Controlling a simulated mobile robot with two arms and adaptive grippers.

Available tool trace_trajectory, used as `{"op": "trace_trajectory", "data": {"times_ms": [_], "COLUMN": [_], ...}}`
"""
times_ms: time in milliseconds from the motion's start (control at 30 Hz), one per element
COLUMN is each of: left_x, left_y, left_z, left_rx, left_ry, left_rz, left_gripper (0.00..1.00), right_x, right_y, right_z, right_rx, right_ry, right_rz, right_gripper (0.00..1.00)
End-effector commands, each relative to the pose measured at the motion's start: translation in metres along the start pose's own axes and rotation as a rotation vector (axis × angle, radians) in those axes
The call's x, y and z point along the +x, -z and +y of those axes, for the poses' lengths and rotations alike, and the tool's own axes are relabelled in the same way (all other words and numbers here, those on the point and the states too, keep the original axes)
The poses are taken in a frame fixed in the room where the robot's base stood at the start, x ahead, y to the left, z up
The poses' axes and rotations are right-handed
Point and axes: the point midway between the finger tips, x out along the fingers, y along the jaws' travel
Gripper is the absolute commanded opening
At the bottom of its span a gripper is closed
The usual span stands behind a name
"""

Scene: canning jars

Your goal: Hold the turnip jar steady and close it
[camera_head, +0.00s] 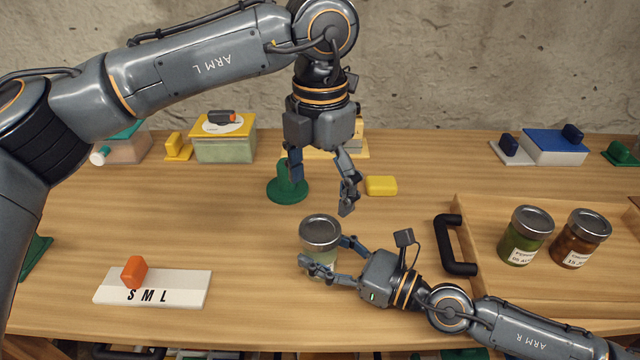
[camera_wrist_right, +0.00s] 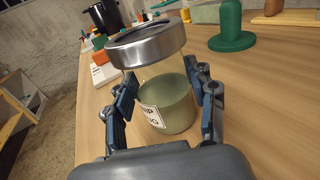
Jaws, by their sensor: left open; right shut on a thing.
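The turnip jar (camera_head: 322,257) is a glass jar of pale green contents, standing upright on the wooden table. Its silver lid (camera_head: 320,231) sits on top; I cannot tell how tightly. In the right wrist view the jar (camera_wrist_right: 168,100) shows part of a white label and its wide lid (camera_wrist_right: 147,45). My right gripper (camera_head: 328,256) is shut on the jar's glass body below the lid, a finger on each side. My left gripper (camera_head: 321,186) is open and empty, pointing down above the jar and slightly behind it.
A wooden tray (camera_head: 480,285) with a black handle (camera_head: 455,245) holds a green jar (camera_head: 522,240) and a brown jar (camera_head: 578,243) at right. A green stand (camera_head: 287,190) and yellow block (camera_head: 381,186) lie behind. A white S M L board (camera_head: 180,289) with an orange knob lies front left.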

Motion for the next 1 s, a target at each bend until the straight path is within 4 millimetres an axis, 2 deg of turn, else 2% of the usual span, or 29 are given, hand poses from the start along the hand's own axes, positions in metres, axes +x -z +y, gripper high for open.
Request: {"op": "trace_trajectory", "data": {"times_ms": [300, 500, 900, 933, 1000], "left_x": [0.046, 0.069, 0.077, 0.077, 0.077], "left_y": [0.001, 0.000, 0.000, 0.000, 0.000], "left_z": [0.000, 0.000, 0.000, 0.000, 0.000], "left_rx": [-0.001, -0.001, -0.001, -0.001, -0.001], "left_ry": [0.002, 0.002, 0.000, 0.000, 0.000], "left_rz": [0.003, 0.001, 0.000, 0.000, 0.000], "left_gripper": [0.85, 0.85, 0.85, 0.82, 0.68], "right_x": [0.000, 0.000, 0.000, 0.000, 0.000], "right_y": [-0.001, -0.001, -0.001, -0.001, -0.001], "right_z": [0.000, 0.000, 0.000, 0.000, 0.000], "right_rx": [0.000, 0.000, 0.000, 0.000, 0.000], "right_ry": [0.000, 0.000, 0.000, 0.000, 0.000], "right_rz": [-0.001, -0.001, -0.001, -0.001, -0.001], "right_gripper": [0.00, 0.00, 0.00, 0.00, 0.00]}}
